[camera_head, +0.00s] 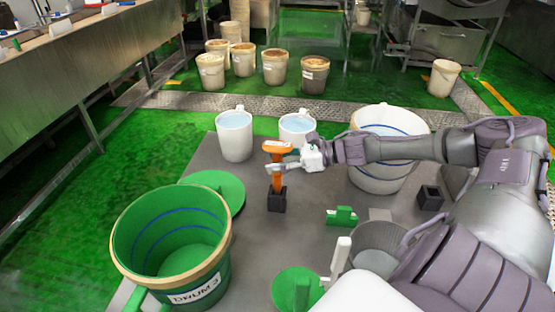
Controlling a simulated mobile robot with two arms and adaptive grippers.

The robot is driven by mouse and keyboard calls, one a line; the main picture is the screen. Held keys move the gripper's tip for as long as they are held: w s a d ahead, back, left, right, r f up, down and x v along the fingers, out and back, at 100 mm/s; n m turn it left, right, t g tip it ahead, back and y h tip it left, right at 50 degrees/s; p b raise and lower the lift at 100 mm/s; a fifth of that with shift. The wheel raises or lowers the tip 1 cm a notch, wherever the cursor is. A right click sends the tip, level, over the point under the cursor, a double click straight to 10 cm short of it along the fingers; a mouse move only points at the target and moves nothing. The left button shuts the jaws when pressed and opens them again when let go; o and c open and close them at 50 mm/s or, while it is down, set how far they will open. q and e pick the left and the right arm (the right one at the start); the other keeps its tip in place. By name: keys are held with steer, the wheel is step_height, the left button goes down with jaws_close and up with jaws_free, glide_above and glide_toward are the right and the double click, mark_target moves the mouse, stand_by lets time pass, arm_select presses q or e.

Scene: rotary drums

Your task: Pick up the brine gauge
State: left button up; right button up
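The brine gauge (277,180) is an orange, upright handheld device with a broad head and a white label on top. Its lower end is in a small black holder (276,202) on the grey platform. My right gripper (275,166) reaches in from the right at the gauge, just below its head. A pale finger crosses the orange body. Whether the fingers are closed on it or only around it is not clear. My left gripper is not in view.
A green drum (165,240) labelled DRUM 3 stands at the front left, beside a green lid (214,188). Two white pails (234,140) of liquid stand behind the gauge. A large white tub (380,178) is behind my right arm. A second black holder (430,198) stands at right.

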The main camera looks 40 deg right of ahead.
jaws_close()
